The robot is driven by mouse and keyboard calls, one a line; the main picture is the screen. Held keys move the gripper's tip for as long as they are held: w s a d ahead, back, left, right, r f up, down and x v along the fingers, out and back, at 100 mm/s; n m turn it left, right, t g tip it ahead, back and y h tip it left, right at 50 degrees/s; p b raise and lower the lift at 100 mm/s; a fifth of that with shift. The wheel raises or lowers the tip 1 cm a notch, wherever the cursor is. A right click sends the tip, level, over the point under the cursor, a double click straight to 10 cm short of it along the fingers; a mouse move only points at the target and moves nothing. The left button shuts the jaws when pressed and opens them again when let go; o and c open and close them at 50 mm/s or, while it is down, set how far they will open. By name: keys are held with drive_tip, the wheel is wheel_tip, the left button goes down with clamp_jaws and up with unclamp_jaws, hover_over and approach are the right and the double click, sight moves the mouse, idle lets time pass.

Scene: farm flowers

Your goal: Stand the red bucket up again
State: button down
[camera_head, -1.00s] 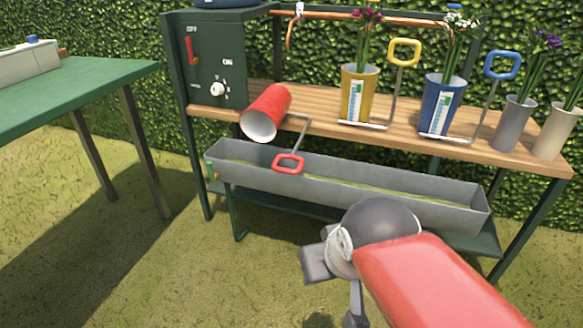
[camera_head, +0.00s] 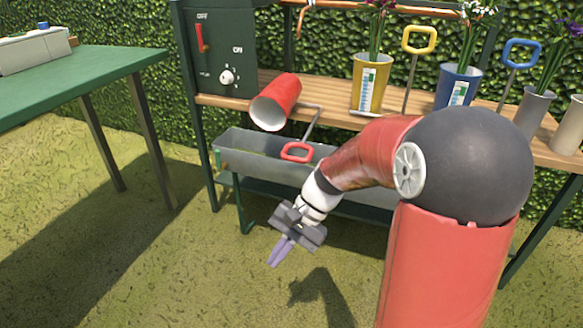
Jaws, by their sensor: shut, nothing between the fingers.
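The red bucket (camera_head: 281,97) lies on its side on the wooden shelf (camera_head: 230,104), its open mouth facing the front left and overhanging the shelf's front edge. A grey rod with a red loop handle (camera_head: 297,152) slants down from beside the bucket, over the grey trough. My gripper (camera_head: 277,255) is shut and empty. It points down and to the left, in front of the trough and lower in the picture than the bucket, apart from it. My arm hides part of the shelf and trough.
The grey trough (camera_head: 245,147) hangs below the shelf front. A yellow bucket (camera_head: 370,80) and a blue bucket (camera_head: 457,88) with flowers stand to the right. A control box (camera_head: 222,50) with a red lever is at left. A green table (camera_head: 80,85) stands further left. Grass in front is clear.

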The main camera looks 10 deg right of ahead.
drive_tip(key=w+d+f+m+t+y+b, duration=0.1)
drive_tip(key=w+f+m+y, duration=0.2)
drive_tip(key=w+y, duration=0.2)
drive_tip(key=w+f+m+y+b, duration=0.1)
drive_tip(key=w+f+m+y, duration=0.15)
drive_tip(key=w+y, duration=0.25)
drive_tip(key=w+d+f+m+t+y+b, duration=0.1)
drive_tip(key=w+d+f+m+t+y, duration=0.1)
drive_tip(key=w+d+m+t, duration=0.45)
drive_tip(key=w+d+f+m+t+y+b, duration=0.1)
drive_tip(key=w+d+m+t+y, duration=0.15)
drive_tip(key=d+m+t, duration=0.75)
drive_tip(key=w+a+r+n, duration=0.1)
drive_tip(key=w+a+r, duration=0.1)
drive_tip(key=r, duration=0.3)
drive_tip(key=w+a+r+n+t, duration=0.1)
drive_tip(key=w+a+r, duration=0.1)
drive_tip(key=a+r, duration=0.2)
drive_tip(key=shift+w+a+r, duration=0.35)
drive_tip(key=shift+w+r, duration=0.05)
drive_tip(key=shift+r, duration=0.45)
drive_tip(key=shift+r+t+h+p, duration=0.1)
drive_tip(key=shift+t+h+p, duration=0.25)
drive_tip(key=shift+h, duration=0.1)
